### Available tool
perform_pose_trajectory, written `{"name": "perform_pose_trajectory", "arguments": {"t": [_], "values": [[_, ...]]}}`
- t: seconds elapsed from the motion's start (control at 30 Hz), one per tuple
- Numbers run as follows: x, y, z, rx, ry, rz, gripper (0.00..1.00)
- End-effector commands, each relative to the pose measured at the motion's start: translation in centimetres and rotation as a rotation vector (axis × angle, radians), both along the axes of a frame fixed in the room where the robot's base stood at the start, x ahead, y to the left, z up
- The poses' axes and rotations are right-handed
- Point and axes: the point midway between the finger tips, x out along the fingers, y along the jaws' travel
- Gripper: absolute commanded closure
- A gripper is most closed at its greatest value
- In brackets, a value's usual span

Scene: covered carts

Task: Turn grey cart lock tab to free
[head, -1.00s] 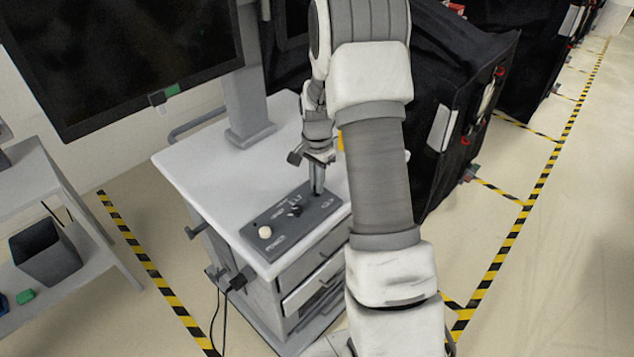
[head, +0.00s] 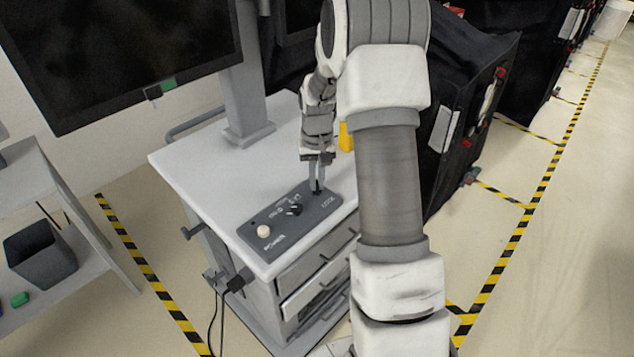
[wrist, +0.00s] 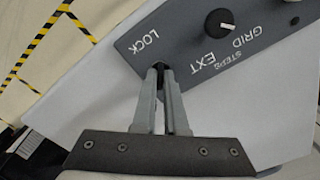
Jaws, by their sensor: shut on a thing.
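The grey cart (head: 200,185) has a white top with a dark grey control panel (head: 270,242) near its front edge. My gripper (head: 317,189) points down at the panel's right end. The wrist view shows my gripper (wrist: 160,72) with its two fingers close together beside the LOCK label (wrist: 140,38). The fingers are shut on the small dark lock tab (wrist: 159,65). Most of the tab is hidden between the fingertips, so its angle cannot be told.
The panel also carries a black knob (head: 295,209) and a cream button (head: 263,231). A monitor (head: 130,55) on a post stands behind. Black covered carts (head: 465,100) are at the right. A shelf with a dark bin (head: 42,255) stands at the left, with open floor between.

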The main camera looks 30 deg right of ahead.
Motion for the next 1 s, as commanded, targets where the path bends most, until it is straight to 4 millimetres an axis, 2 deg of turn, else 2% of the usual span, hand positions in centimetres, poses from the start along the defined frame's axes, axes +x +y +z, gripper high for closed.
{"name": "perform_pose_trajectory", "arguments": {"t": [0.5, 0.8, 1.0], "values": [[0.01, -0.03, 0.06, 0.000, 0.000, 0.465, 1.00], [0.02, -0.03, 0.08, 0.000, 0.000, 0.635, 1.00], [0.01, -0.05, 0.09, -0.001, 0.000, 0.689, 1.00]]}}
